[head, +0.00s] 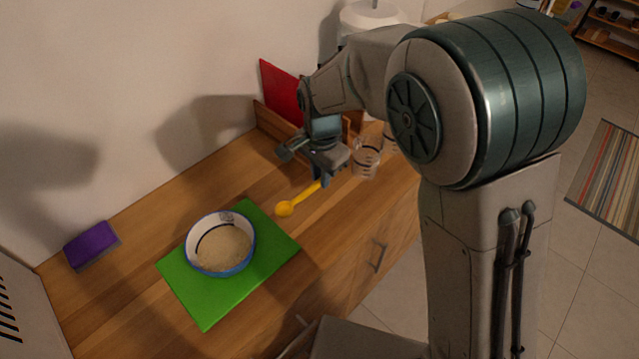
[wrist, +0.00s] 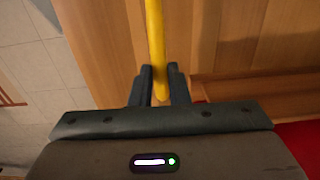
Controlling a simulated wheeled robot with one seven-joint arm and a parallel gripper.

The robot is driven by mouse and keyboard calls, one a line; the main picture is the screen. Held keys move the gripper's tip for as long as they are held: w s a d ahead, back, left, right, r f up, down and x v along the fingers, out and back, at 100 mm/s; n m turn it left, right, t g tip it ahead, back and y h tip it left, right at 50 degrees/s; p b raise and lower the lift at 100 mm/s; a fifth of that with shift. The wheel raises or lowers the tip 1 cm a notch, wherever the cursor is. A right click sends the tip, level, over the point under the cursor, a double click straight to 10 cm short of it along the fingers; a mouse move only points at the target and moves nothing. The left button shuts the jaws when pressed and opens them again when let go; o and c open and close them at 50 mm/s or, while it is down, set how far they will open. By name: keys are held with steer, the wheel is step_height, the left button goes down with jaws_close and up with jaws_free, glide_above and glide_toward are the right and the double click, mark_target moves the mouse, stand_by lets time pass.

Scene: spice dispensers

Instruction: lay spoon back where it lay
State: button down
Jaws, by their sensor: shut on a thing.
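A yellow spoon (head: 299,201) shows in the head view to the right of the green board, its bowl end toward the lower left. My gripper (head: 320,181) is shut on the end of its handle. In the wrist view the yellow handle (wrist: 154,45) runs up out of the picture from between the two dark fingers of my gripper (wrist: 158,90). The spoon's bowl is outside the wrist view. I cannot tell whether the spoon touches the wooden counter (head: 150,235) or hangs just above it.
A white and blue bowl (head: 191,246) of grainy beige content stands on the green board (head: 205,312). A clear measuring cup (head: 366,160) stands right of my gripper. A red board (head: 281,92) leans behind it. A purple sponge (head: 90,244) lies at far left. Counter around the spoon is bare.

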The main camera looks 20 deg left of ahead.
steer(key=shift+a+f, duration=0.1)
steer(key=shift+f, duration=1.95)
steer(key=shift+f, duration=0.35)
steer(key=c, duration=1.4)
jaws_free()
steer(key=shift+r, duration=0.1)
step_height(320, 180, up, 12)
steer(key=shift+r, duration=0.25)
